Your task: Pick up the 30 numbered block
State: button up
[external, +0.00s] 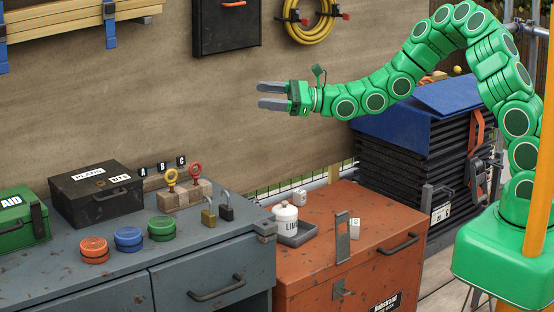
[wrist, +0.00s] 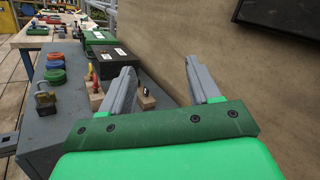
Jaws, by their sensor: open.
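No number 30 can be read in either view. Two small pale blocks sit on the orange-red chest: one (external: 299,197) behind the white pot, one (external: 355,228) beside the upright grey plate. Dark marks on them are too small to read. My gripper (external: 260,95) is open and empty, raised in front of the wall, well above the grey bench and pointing left. In the wrist view its two grey fingers (wrist: 160,72) stand apart with nothing between them. The pale blocks do not show in the wrist view.
The orange-red chest (external: 310,258) also bears a white pot (external: 286,218) and an upright grey plate (external: 342,240). The grey bench (external: 190,256) holds coloured discs, padlocks (external: 226,212), wooden blocks with keys, a black box (external: 96,196) and a green case (external: 18,220).

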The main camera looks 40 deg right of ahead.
jog(key=w+d+f+m+t+h, duration=0.35)
jog(key=w+d+f+m, duration=0.2)
jog(key=f, duration=0.55)
jog(key=m+h, duration=0.8)
jog(key=h, duration=0.2)
send_near(304, 195)
jog(key=shift+g, duration=0.25)
jog(key=x, duration=0.4)
jog(key=shift+w+a+r, duration=0.1)
jog(key=shift+w+a, duration=0.25)
jog(key=shift+a, duration=0.05)
jog(key=shift+w+d, duration=0.1)
jog(key=shift+w, duration=0.2)
jog(key=shift+w+f, duration=0.5)
jog(key=shift+w, duration=0.2)
jog(key=shift+x, duration=2.3)
jog(key=shift+w+f, duration=0.15)
jog(key=shift+w, duration=0.3)
jog(key=shift+c, duration=0.4)
jog(key=c, duration=1)
